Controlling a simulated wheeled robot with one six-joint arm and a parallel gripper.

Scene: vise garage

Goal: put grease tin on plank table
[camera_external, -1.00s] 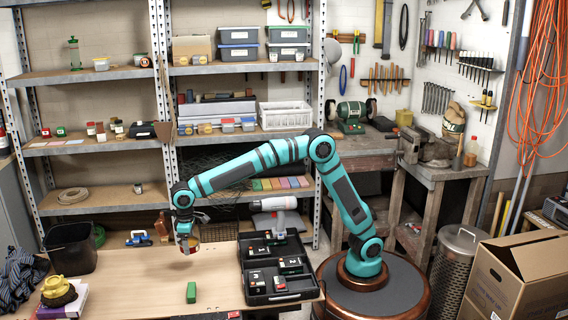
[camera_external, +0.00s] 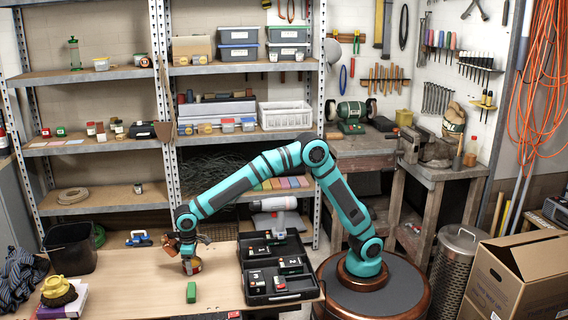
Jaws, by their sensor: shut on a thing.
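My gripper (camera_external: 189,257) is low over the plank table (camera_external: 130,273), fingers pointing down. It is shut on the grease tin (camera_external: 194,267), a small round tin with a red and yellowish side. The tin is at the table surface or just above it; I cannot tell whether it touches. The fingers hide part of the tin.
A black tray (camera_external: 283,289) with compartments and small boxes stands to the right. At the left are a black bin (camera_external: 70,248) and a yellow object (camera_external: 56,288). The table's left middle is clear.

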